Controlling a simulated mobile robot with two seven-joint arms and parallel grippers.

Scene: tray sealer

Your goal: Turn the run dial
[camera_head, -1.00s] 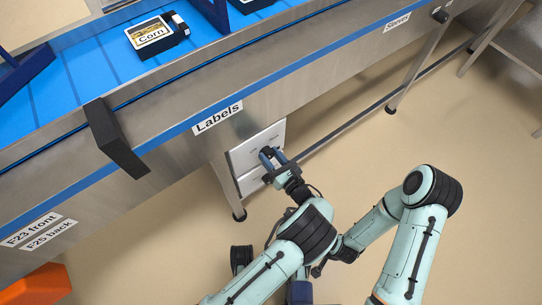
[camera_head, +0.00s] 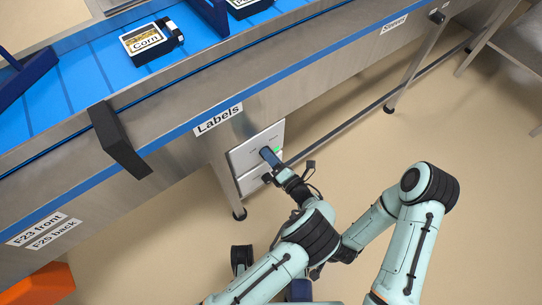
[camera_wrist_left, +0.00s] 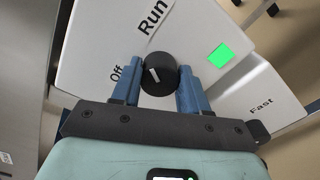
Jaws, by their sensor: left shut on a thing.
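The run dial (camera_wrist_left: 158,75) is a round black knob with a short white mark, on a pale panel. In the left wrist view it sits between the two blue fingers of my left gripper (camera_wrist_left: 158,88), which is shut on it. The words "Run" and "Off" are printed beside the dial; I cannot tell exactly which one the mark points to. A green square light (camera_wrist_left: 221,55) is lit on the panel. In the head view my left gripper (camera_head: 268,155) is at the control panel (camera_head: 240,157) and hides the dial.
The panel is below the conveyor's "Labels" sign (camera_head: 218,119). A black bracket (camera_head: 119,140) juts out from the conveyor's side. A corn tray (camera_head: 150,50) is on the blue belt.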

